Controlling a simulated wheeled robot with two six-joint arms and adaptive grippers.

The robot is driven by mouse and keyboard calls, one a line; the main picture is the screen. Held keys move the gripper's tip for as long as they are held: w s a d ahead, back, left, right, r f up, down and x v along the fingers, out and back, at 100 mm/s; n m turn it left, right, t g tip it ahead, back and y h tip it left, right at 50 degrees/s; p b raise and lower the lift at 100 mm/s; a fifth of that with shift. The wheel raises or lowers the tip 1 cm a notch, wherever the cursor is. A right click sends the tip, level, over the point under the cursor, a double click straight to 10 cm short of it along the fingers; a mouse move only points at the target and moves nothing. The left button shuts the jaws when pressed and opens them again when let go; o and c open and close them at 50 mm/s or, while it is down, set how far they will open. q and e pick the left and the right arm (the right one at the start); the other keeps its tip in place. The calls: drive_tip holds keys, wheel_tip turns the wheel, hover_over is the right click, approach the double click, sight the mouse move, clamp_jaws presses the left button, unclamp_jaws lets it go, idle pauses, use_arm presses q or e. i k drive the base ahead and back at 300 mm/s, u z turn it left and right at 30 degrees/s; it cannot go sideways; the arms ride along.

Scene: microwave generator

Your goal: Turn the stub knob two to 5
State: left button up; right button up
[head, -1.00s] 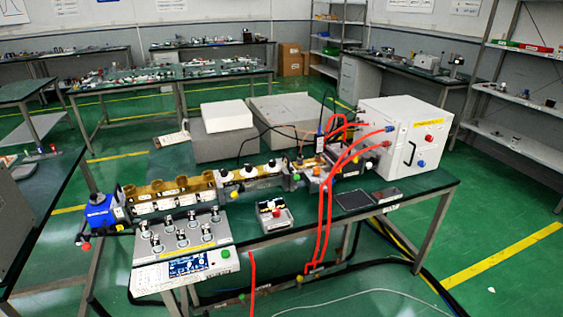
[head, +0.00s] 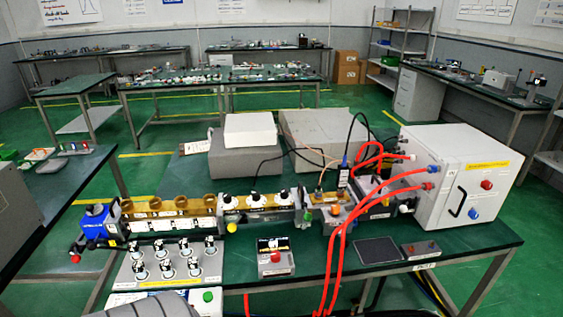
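The microwave bench's waveguide line runs across the green-topped table. The middle one appears to be stub knob two. Any scale or number on them is too small to read. Neither of my grippers shows in the head view. A dark grey ribbed shape, probably part of my own arm, enters at the bottom left, well apart from the knobs.
A brass waveguide section (head: 168,209) and a blue unit (head: 97,224) lie left of the knobs. A white box (head: 478,166) with red hoses is at right. A small meter box (head: 274,263) stands near the table's front edge.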

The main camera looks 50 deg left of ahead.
sight(256, 195)
drive_tip(key=u, duration=0.45)
drive_tip(key=i, duration=0.75)
drive_tip(key=u, duration=0.7)
